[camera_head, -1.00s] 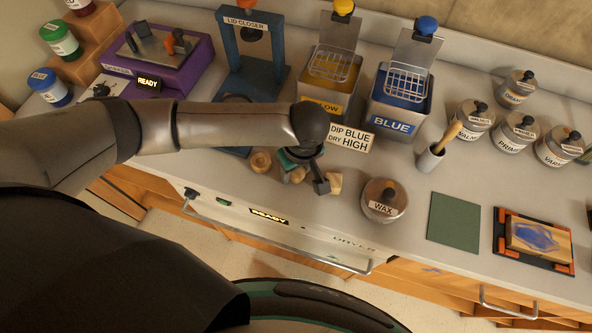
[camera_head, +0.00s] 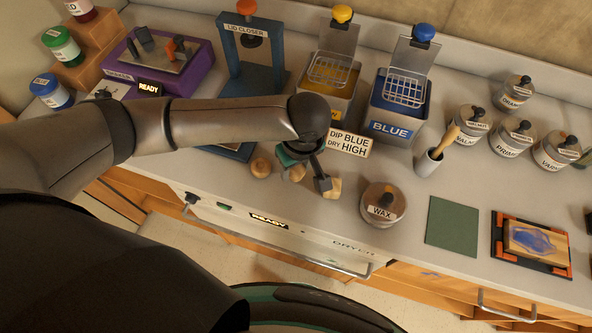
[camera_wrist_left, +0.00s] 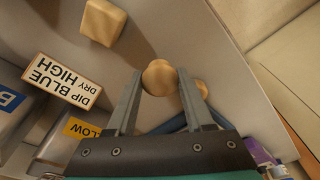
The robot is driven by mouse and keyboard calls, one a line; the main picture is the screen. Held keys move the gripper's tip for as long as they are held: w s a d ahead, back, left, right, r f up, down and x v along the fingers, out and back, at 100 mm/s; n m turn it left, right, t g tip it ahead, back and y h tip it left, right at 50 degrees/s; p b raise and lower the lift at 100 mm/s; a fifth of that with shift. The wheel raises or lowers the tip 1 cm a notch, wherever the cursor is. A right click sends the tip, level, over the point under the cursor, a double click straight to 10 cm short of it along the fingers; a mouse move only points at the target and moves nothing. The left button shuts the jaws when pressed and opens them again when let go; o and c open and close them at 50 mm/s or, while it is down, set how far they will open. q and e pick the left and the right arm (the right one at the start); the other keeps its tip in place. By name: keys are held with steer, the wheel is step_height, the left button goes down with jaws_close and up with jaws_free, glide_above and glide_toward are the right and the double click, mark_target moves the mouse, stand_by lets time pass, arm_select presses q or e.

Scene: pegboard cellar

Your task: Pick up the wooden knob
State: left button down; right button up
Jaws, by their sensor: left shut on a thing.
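The wooden knob (camera_wrist_left: 160,77) is a round pale wooden piece between the fingertips of my left gripper (camera_wrist_left: 158,84) in the left wrist view. The gripper is shut on it. In the head view my left gripper (camera_head: 306,172) is over the front part of the counter, and the held knob (camera_head: 296,174) is partly hidden by it. I cannot tell how far the knob is off the counter. A second round wooden piece (camera_head: 260,167) stands just left of the gripper. A squarish wooden piece (camera_head: 332,189) is just right of it. My right gripper is not in view.
A WAX tin (camera_head: 383,204) stands right of the gripper. The DIP BLUE DRY HIGH sign (camera_head: 348,143) and the yellow and blue tanks (camera_head: 398,108) are behind. A dryer front (camera_head: 270,222) is below the counter edge. A green mat (camera_head: 452,221) lies clear to the right.

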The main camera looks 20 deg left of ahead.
mark_target(296, 169)
arm_select(q)
step_height(296, 169, up, 17)
steer(key=p, duration=0.3)
steer(key=a+f+m+h+b, duration=0.1)
steer(key=a+f+m+b, duration=0.4)
steer(key=m+b, duration=0.4)
steer(key=f+b, duration=0.1)
steer(key=b, duration=0.4)
steer(key=shift+s+a+t, duration=0.2)
steer(key=shift+s+t, duration=0.05)
steer(key=shift+t, duration=0.05)
